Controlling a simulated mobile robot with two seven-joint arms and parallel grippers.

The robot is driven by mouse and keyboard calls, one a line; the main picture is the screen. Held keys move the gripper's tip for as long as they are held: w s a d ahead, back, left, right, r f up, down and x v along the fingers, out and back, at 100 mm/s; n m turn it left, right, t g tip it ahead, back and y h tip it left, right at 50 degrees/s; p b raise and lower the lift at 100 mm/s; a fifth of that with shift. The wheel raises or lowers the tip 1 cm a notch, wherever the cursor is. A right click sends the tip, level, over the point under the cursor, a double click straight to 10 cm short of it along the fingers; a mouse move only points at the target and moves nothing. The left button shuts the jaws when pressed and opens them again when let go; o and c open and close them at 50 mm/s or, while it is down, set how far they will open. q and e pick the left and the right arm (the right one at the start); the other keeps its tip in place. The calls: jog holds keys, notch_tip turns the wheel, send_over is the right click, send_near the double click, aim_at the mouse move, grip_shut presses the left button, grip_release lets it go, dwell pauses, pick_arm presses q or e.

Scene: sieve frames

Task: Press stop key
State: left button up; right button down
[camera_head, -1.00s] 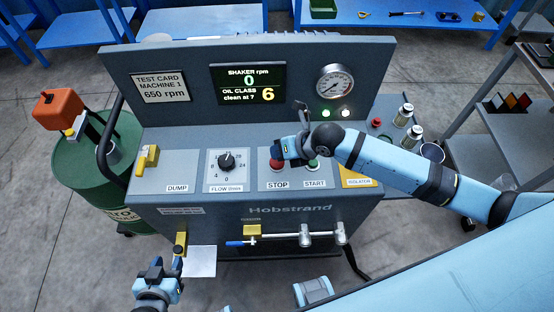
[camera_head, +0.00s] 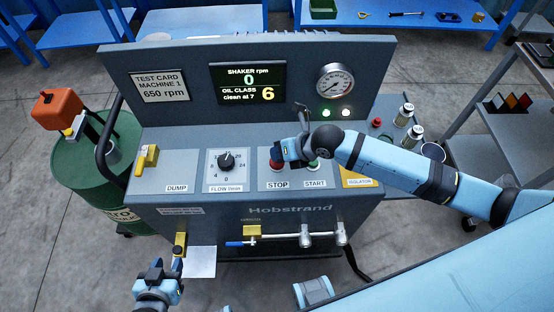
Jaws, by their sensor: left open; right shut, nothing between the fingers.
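The red stop key (camera_head: 277,164) sits above the "STOP" label on the machine panel (camera_head: 195,171). My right gripper (camera_head: 282,152) is shut and empty, its tip over the stop key, covering part of it. I cannot tell whether it touches the key. The green start key (camera_head: 313,163) is beside it, partly hidden by my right wrist. The display (camera_head: 248,83) reads shaker rpm 0 and oil class 6, "clean at 7". My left gripper (camera_head: 158,268) is open and empty, low in front of the machine, near a white sheet (camera_head: 199,262).
A flow dial (camera_head: 226,161) and yellow dump lever (camera_head: 147,159) lie left of the keys. A yellow isolator (camera_head: 357,177) is to the right. A gauge (camera_head: 335,82) and two lit lamps stand behind. A green drum (camera_head: 84,170) stands at left.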

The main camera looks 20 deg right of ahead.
jog(key=shift+f+b, duration=0.3)
jog(key=shift+f, duration=0.2)
dwell(0.5)
jog(key=shift+r, duration=0.15)
jog(key=shift+r+p, duration=0.7)
jog(key=shift+r, duration=0.05)
notch_tip(320, 180, up, 5)
jog(key=p, duration=0.4)
dwell(0.6)
